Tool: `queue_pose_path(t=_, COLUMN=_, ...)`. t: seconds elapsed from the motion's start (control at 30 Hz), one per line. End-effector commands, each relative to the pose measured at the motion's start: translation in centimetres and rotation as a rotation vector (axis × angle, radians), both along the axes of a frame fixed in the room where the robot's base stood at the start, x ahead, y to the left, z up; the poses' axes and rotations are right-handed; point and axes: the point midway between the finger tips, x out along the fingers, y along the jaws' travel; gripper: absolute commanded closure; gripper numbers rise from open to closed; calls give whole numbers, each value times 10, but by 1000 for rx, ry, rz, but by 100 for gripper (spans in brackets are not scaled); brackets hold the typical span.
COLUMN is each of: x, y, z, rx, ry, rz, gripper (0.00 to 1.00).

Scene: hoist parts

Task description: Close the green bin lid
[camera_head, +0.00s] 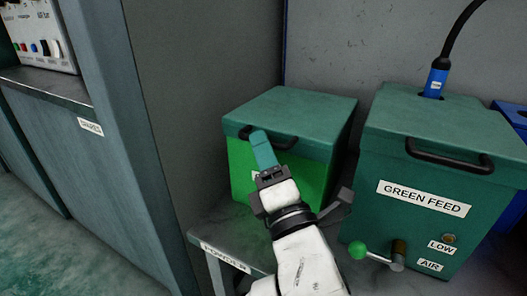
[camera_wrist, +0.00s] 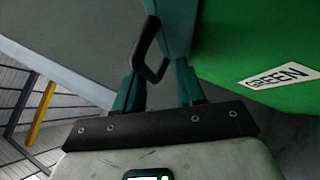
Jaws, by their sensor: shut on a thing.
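The green bin (camera_head: 308,178) stands on a grey bench in the middle of the head view. Its dark green lid (camera_head: 295,112) lies flat across the top and looks down on the body. The black lid handle (camera_head: 284,144) is on the front edge of the lid. My gripper (camera_head: 260,136) reaches up to the handle's left part and is shut on it. In the wrist view the handle (camera_wrist: 146,48) runs between the two green fingers, beside the bright green wall with its GREEN label (camera_wrist: 279,76). The fingers hide part of the handle in the head view.
The GREEN FEED box (camera_head: 425,165) stands close on the right, with a black handle, a green-knobbed lever (camera_head: 358,250) and a blue plug with a cable (camera_head: 436,82) on top. A grey cabinet wall (camera_head: 135,130) is on the left. Open floor shows at the lower left.

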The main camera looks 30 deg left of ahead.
Motion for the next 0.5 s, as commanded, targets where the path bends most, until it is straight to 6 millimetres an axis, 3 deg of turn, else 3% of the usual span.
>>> queue_pose_path(t=0.03, x=10, y=-6, z=-5, rx=-8, ry=17, rz=-21, gripper=64)
queue_pose_path(t=0.17, x=9, y=-8, z=-6, rx=-9, ry=17, rz=-22, gripper=62)
queue_pose_path(t=0.5, x=-17, y=-33, z=-18, rx=-9, ry=13, rz=-17, gripper=62)
